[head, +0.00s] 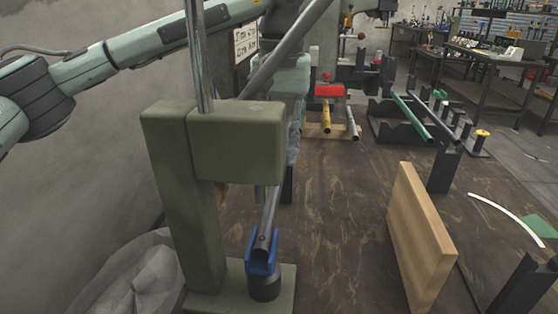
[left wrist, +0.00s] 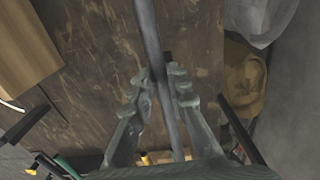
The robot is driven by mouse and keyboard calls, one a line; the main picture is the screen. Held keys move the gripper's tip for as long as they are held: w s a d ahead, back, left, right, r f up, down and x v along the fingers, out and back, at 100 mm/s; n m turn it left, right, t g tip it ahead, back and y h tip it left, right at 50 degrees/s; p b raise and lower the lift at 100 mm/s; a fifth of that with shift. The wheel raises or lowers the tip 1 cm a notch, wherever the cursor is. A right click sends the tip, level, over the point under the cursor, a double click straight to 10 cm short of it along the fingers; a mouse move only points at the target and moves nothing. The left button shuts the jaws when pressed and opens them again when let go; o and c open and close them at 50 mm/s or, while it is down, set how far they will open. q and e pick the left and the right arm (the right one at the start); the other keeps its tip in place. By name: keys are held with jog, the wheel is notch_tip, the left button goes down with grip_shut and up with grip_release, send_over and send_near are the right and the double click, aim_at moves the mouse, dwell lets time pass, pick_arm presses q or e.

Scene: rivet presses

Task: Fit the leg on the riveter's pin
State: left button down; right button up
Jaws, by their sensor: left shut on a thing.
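The olive-green riveter (head: 240,140) stands in the middle of the head view. At its foot is a blue holder (head: 262,262) on a dark round base. The lower end of a grey tubular leg (head: 270,212), with a small hole, tilts down to the blue holder; the pin itself cannot be made out. My left gripper (left wrist: 160,78) is shut around the grey leg (left wrist: 147,30) in the left wrist view. In the head view it is partly behind the riveter. My right gripper is not in view.
A grey bar (head: 295,45) slants up right from behind the riveter's head. A wooden board (head: 418,240) stands on edge to the right. A rack with a red clamp (head: 329,91) and tubes stands behind. A crumpled clear bag (head: 140,280) lies lower left. Bare table lies between riveter and board.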

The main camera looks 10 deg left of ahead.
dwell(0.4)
pick_arm(q)
jog(key=c, duration=1.4)
grip_release()
jog(key=shift+f, duration=0.1)
notch_tip(320, 180, up, 12)
